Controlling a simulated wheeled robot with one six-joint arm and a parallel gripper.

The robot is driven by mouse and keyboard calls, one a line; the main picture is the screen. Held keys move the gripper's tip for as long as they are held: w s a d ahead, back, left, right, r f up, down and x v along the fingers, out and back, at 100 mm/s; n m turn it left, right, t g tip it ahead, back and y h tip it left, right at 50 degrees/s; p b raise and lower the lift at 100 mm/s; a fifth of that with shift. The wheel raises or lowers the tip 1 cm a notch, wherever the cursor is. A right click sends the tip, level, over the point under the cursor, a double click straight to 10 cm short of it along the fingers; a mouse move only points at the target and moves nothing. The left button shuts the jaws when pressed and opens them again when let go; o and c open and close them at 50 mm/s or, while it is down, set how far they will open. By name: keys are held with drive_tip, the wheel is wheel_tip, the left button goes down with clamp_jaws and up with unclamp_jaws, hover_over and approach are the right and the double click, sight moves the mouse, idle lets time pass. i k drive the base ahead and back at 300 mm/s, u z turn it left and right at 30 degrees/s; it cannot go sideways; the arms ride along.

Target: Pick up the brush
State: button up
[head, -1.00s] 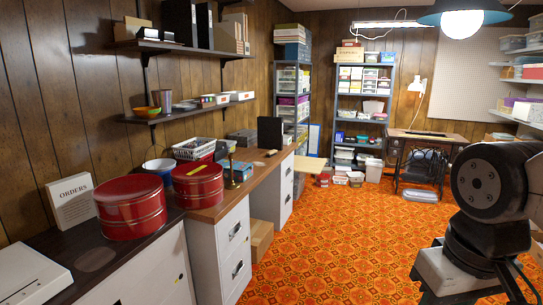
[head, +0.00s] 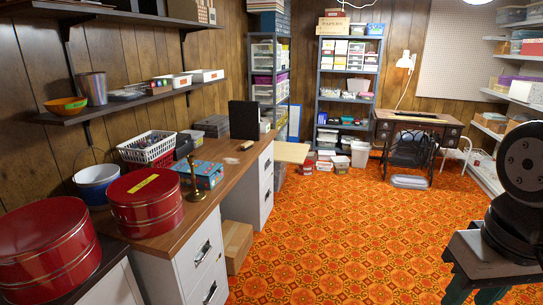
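I cannot make out a brush for certain in the head view. My gripper is not in view. Only part of my own arm shows at the right edge.
Two red round tins (head: 145,200) stand at the left, with a blue-white bucket (head: 97,186), a white basket (head: 147,149), a brass candlestick (head: 194,178) and a patterned box (head: 205,175) near them. A cardboard box (head: 236,246) is on the floor. The orange carpet (head: 340,230) is clear.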

sight(247, 146)
drive_tip(key=z, duration=0.2)
drive_tip(key=i, duration=1.95)
drive_tip(key=u, duration=0.3)
drive_tip(key=i, duration=1.95)
drive_tip(key=u, duration=0.5)
drive_tip(key=i, duration=0.35)
drive_tip(key=u, duration=0.1)
